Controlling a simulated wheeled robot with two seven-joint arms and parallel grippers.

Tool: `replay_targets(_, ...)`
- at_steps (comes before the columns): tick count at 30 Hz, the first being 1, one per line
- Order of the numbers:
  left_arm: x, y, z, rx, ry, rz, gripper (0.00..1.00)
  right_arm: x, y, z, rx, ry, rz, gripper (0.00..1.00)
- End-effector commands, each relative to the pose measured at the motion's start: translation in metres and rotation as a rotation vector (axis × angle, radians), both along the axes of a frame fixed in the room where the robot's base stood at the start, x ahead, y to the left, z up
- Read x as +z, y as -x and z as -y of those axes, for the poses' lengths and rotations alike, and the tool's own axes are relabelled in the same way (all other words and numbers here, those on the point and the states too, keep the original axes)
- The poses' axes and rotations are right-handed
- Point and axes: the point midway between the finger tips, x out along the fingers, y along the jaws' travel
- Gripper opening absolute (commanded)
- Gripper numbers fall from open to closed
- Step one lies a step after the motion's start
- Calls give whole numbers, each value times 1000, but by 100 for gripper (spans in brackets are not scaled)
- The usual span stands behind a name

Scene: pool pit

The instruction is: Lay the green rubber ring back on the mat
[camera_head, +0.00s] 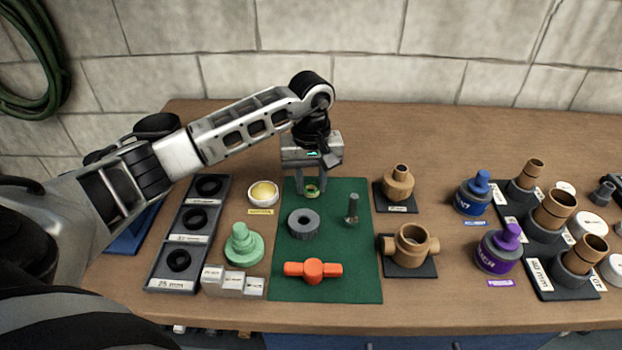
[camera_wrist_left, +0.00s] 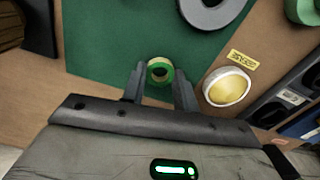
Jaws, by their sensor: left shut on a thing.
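The green rubber ring (camera_head: 312,190) is small, with a yellowish band. It is between the fingertips of my left gripper (camera_head: 311,188), which is shut on it at the back part of the green mat (camera_head: 345,275). The ring also shows in the left wrist view (camera_wrist_left: 159,71), between the two dark fingers (camera_wrist_left: 158,90), over the mat (camera_wrist_left: 115,40). I cannot tell whether the ring touches the mat or is just above it. My right gripper is not in view.
On the mat are a grey ring (camera_head: 303,223), a dark bolt-like piece (camera_head: 352,210) and an orange valve handle (camera_head: 313,270). A white bowl with yellow content (camera_head: 263,193) stands left of the mat. Brown fittings (camera_head: 411,246) stand right. The mat's back right is clear.

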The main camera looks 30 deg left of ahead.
Motion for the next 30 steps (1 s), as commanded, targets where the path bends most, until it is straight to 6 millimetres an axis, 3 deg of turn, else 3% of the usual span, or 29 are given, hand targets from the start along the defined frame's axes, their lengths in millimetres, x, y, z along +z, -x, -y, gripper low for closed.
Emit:
replay_targets(4, -5, 0, 0, 0, -1, 0, 11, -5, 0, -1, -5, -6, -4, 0)
replay_targets(5, -4, 0, 0, 0, -1, 0, 38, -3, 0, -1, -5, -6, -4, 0)
replay_targets(6, -3, 0, 0, 0, -1, 0, 49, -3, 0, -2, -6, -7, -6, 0)
replay_targets(7, -3, 0, 0, 0, -1, -1, 51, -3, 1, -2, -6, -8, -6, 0)
replay_targets(19, 6, -1, 0, 0, -1, 2, 51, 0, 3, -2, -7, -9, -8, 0)
replay_targets(30, 82, -1, 0, 0, -1, 6, 51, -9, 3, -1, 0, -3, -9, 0)
